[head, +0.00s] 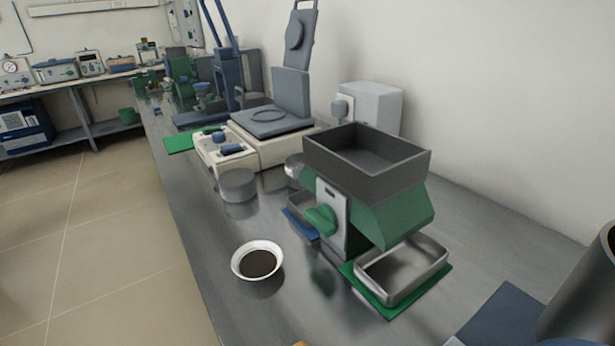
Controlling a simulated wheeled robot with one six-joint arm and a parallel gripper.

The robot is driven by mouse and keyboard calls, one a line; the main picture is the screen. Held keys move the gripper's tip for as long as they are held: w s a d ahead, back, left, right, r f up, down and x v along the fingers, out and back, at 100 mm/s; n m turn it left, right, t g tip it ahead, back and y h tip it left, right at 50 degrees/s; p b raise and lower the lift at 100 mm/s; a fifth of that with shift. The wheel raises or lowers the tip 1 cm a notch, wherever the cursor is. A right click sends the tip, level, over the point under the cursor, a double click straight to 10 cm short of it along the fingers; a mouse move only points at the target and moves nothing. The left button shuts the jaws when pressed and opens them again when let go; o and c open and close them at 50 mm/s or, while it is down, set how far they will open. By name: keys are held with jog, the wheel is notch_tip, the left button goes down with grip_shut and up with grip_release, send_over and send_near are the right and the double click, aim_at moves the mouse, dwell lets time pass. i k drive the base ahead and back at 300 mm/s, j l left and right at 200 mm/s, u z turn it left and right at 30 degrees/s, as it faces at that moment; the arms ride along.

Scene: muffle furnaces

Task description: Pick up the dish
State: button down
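The dish (258,261) is a small round white bowl with dark brown material in it. It sits upright on the grey metal bench (215,270), close to the bench's left edge. Nothing touches it. A small orange sliver shows at the bottom edge of the picture, below and right of the dish; it may be a tip of my gripper (300,343). The fingers are otherwise out of the picture, so their opening is hidden.
Right of the dish stands a green and grey hopper device (385,205) with a metal tray (405,268) beneath. Behind are a grey round container (238,185) and a beige machine with a raised lid (270,140). A grey cylinder (585,295) stands at lower right. Bench around the dish is clear.

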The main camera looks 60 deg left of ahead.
aim_at(258, 260)
jog(key=k+u, duration=0.35)
jog(key=k, duration=0.2)
jog(key=k+u, duration=0.3)
jog(key=k, duration=0.25)
jog(key=k+j+u, duration=0.35)
jog(key=k, duration=0.15)
jog(key=l, duration=0.1)
